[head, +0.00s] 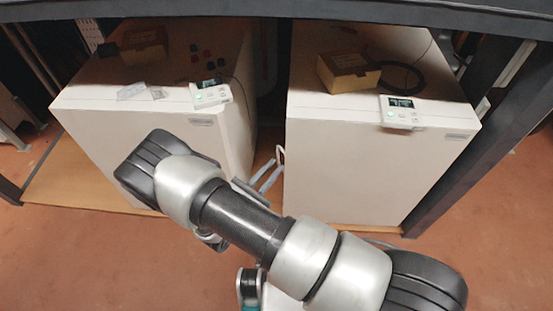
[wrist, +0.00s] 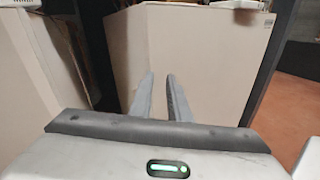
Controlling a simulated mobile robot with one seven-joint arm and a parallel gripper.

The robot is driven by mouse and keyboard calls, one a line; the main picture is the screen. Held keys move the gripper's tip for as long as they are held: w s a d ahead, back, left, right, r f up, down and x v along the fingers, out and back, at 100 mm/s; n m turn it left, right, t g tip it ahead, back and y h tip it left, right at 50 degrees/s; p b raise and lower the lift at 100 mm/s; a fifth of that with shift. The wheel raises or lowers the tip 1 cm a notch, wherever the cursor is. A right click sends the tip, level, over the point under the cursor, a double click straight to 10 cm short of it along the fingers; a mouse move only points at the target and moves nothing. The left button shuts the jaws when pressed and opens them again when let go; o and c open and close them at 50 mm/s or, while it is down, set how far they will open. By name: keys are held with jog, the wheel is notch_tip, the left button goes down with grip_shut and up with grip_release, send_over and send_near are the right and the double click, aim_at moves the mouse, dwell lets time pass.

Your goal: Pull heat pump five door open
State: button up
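Two white heat pumps stand side by side, and no number on either is readable. The right heat pump (head: 375,165) has a plain front panel; it also shows in the wrist view (wrist: 205,60). The left heat pump (head: 100,140) is partly hidden behind my arm. Both front panels look closed. My gripper (head: 270,174) is near the gap between the two units, by the right unit's left front edge. In the wrist view my gripper (wrist: 162,82) has two grey fingers apart with nothing between them. Whether a fingertip touches the panel cannot be told.
Control displays (head: 400,112) and (head: 210,95) sit on the top front edges. A yellow box (head: 348,73) and a black cable (head: 402,76) lie on the right unit. A dark frame post (head: 480,140) stands at right. Reddish floor (head: 500,235) is clear in front.

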aim_at(278, 151)
jog(key=s+a+f+n+t+y+b, duration=0.25)
jog(key=f+n+y, duration=0.3)
jog(key=f, duration=0.55)
jog(key=x, duration=0.5)
jog(key=b+x, duration=0.1)
jog(key=x, duration=0.5)
jog(key=b+x, duration=0.1)
jog(key=x, duration=0.5)
jog(key=shift+a+r, duration=0.1)
jog(key=shift+r, duration=0.25)
grip_shut()
